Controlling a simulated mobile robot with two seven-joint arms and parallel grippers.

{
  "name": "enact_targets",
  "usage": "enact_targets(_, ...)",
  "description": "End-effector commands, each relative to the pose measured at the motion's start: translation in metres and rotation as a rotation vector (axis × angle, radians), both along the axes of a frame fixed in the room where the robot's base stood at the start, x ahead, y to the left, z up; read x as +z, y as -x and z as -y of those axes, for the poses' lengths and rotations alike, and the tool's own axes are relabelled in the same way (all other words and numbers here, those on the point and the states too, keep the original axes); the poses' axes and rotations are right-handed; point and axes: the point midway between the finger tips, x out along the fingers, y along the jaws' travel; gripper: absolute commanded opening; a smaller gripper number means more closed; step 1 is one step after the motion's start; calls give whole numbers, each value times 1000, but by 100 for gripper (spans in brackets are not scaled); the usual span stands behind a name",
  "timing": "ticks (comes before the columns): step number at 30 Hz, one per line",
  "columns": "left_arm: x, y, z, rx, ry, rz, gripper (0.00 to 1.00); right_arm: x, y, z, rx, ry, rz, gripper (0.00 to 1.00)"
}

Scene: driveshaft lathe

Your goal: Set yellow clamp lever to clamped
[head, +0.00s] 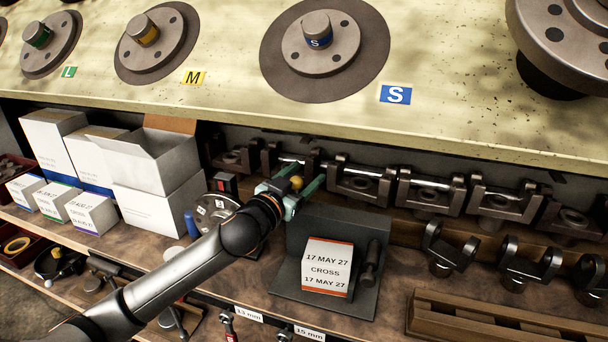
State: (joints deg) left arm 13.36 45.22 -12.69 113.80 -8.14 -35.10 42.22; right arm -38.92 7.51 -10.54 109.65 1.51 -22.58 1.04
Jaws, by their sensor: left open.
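A yellow ball knob (297,183), which looks like the end of the yellow clamp lever, shows between the fingers of my left gripper (299,182). The gripper is open, with one greenish finger on each side of the knob. I cannot tell whether a finger touches it. The lever's shaft and base are hidden behind the gripper and arm, so its setting cannot be read. My right gripper is not in view.
A dark angled stand holds a CROSS box (328,267) just right of my arm. A row of metal yokes (362,181) stands behind and to the right. White boxes (155,180) stand at left. The upper shelf (230,95) with flanges overhangs the back.

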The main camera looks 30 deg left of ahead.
Motion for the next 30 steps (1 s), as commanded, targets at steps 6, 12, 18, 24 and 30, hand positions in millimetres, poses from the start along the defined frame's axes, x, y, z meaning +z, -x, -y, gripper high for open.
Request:
enact_targets(6, 0, 0, 0, 0, 0, 0, 65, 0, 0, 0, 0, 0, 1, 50)
enact_targets(12, 0, 0, 0, 0, 0, 0, 42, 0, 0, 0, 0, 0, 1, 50)
enact_targets(18, 0, 0, 0, 0, 0, 0, 20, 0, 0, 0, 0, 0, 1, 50)
enact_targets(24, 0, 0, 0, 0, 0, 0, 0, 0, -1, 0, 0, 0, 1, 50)
enact_targets(30, 0, 0, 0, 0, 0, -1, 0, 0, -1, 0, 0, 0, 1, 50)
